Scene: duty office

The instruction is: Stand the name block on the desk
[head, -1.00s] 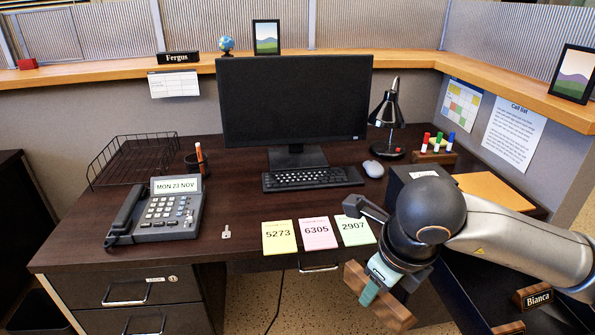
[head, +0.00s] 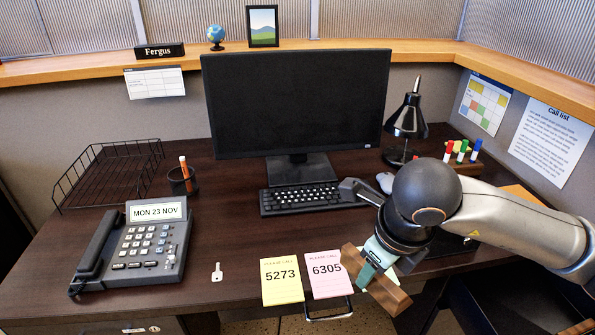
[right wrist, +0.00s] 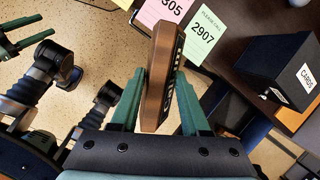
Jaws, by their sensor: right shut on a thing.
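My right gripper (head: 376,270) is shut on a wooden name block (head: 388,295), just off the desk's front edge in the head view. In the right wrist view the block (right wrist: 154,80) stands between the green fingers (right wrist: 158,90), its dark lettered face turned right; the name is too slanted to read. The dark brown desk (head: 235,235) is behind it, apart from the block as far as I can tell. My left gripper (right wrist: 18,36) shows only at the left of the right wrist view, its fingers apart and empty.
A yellow note (head: 281,282) and pink note (head: 326,274) lie at the desk's front edge; a green note (right wrist: 207,38) shows beside them. A phone (head: 140,240), key (head: 217,272), keyboard (head: 310,198) and monitor (head: 295,105) occupy the desk. A dark CARDS box (right wrist: 285,85) stands right.

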